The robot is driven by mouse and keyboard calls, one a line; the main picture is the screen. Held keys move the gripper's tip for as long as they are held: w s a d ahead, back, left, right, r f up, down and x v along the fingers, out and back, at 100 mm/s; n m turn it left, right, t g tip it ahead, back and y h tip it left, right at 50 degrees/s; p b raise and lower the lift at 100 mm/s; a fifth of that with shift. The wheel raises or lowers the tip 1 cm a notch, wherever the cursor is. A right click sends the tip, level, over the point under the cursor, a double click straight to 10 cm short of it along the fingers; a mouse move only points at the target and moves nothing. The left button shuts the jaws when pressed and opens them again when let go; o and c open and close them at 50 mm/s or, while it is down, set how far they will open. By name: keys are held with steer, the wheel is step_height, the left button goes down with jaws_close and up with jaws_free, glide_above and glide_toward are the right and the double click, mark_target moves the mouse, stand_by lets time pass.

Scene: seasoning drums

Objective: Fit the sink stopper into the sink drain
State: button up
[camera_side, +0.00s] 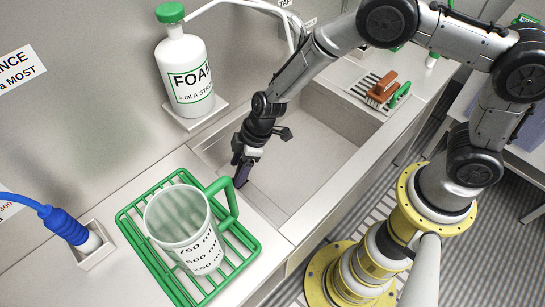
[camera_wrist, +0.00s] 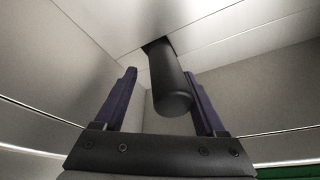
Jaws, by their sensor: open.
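My gripper (camera_side: 243,172) is low inside the left end of the sink (camera_side: 310,150), close to its near-left wall. In the wrist view its two purple fingers (camera_wrist: 160,76) are open. A dark cylinder with a rounded end (camera_wrist: 172,88), perhaps the stopper's grip, lies between the fingers, nearer the right one. I cannot tell whether it touches that finger. Its far end meets a small dark patch (camera_wrist: 148,46); whether this is the drain or part of the stopper I cannot tell. The side view does not clearly show the stopper or drain.
A green rack (camera_side: 140,243) with a measuring jug (camera_side: 180,222) stands left of the sink, its green handle near my gripper. A FOAM bottle (camera_side: 185,75) stands behind. A brush (camera_side: 383,87) lies on a rack at right. The sink's right part is clear.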

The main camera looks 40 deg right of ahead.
steer(key=shift+v, duration=1.25)
steer(key=s+d, duration=0.2)
steer(key=d, duration=0.1)
steer(key=s+d, duration=0.2)
steer(key=d, duration=0.1)
steer(key=s+d, duration=0.2)
steer(key=d, duration=0.1)
steer(key=shift+s+d+f, duration=0.1)
steer(key=shift+d, duration=0.2)
step_height(320, 180, up, 19)
steer(key=s+d+m+t, duration=0.1)
steer(key=s+d+m, duration=0.2)
steer(key=m, duration=0.1)
steer(key=s+d+r+m+t+h, duration=0.1)
steer(key=s+d+r+m, duration=0.2)
steer(key=s, duration=0.4)
steer(key=s+d+r+m+t+h, duration=0.1)
steer(key=s+d+r+m+h, duration=0.1)
steer(key=s+d+r+m, duration=0.2)
steer(key=s+r, duration=0.2)
steer(key=s, duration=0.1)
steer(key=shift+d+r+h, duration=0.3)
steer(key=shift+d+r, duration=0.05)
steer(key=shift+r, duration=0.05)
steer(key=shift+o, duration=0.4)
steer(key=shift+s+d, duration=0.15)
steer(key=shift+s, duration=0.15)
